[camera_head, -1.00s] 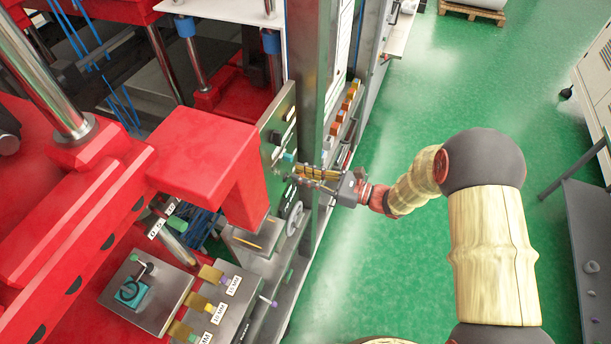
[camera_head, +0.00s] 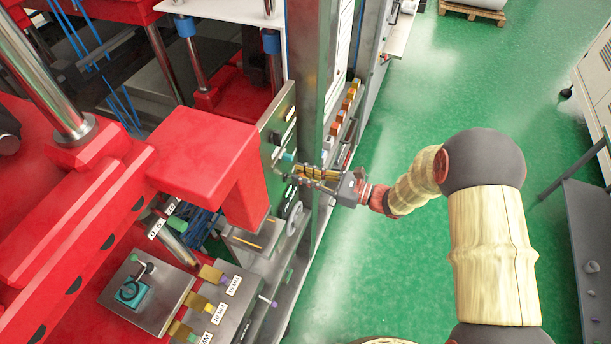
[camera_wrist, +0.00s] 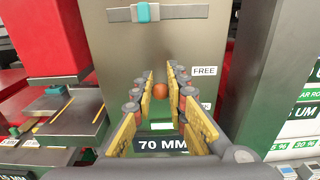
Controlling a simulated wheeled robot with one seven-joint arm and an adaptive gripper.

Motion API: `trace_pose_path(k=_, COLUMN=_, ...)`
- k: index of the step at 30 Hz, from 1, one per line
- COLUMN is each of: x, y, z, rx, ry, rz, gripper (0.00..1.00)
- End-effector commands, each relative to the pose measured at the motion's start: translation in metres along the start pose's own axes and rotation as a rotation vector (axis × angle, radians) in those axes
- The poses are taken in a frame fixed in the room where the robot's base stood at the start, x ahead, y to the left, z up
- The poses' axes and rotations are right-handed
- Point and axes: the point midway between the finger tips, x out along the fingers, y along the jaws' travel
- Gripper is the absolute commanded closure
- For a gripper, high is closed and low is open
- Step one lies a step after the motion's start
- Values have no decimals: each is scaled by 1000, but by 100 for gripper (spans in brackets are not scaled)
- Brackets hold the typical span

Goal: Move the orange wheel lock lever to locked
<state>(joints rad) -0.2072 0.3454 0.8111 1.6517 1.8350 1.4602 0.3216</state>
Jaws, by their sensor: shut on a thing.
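The orange lever's round knob (camera_wrist: 161,90) shows between my fingers in the wrist view, in front of a grey panel (camera_wrist: 160,52). My gripper (camera_wrist: 160,80) has its yellow-padded fingers on either side of the knob and is shut on it. A "FREE" label (camera_wrist: 205,71) is to the right of the knob, above a second label mostly hidden by the right finger. The lever's shaft is hidden. In the head view my gripper (camera_head: 318,174) is at the upright panel (camera_head: 279,150); the lever cannot be made out there.
The red press arm (camera_head: 205,165) is left of my gripper. A grey handwheel (camera_head: 294,217) is below it. Open green floor (camera_head: 440,90) lies to the right.

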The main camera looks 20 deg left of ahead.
Motion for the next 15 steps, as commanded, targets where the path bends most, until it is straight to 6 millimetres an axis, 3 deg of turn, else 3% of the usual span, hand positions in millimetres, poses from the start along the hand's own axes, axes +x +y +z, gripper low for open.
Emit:
trace_pose_path(k=7, x=-1, y=0, z=-2, rx=0, ry=0, rz=-1, gripper=100)
trace_pose_path(k=15, x=-6, y=0, z=-18, rx=2, ry=3, rz=-1, gripper=100)
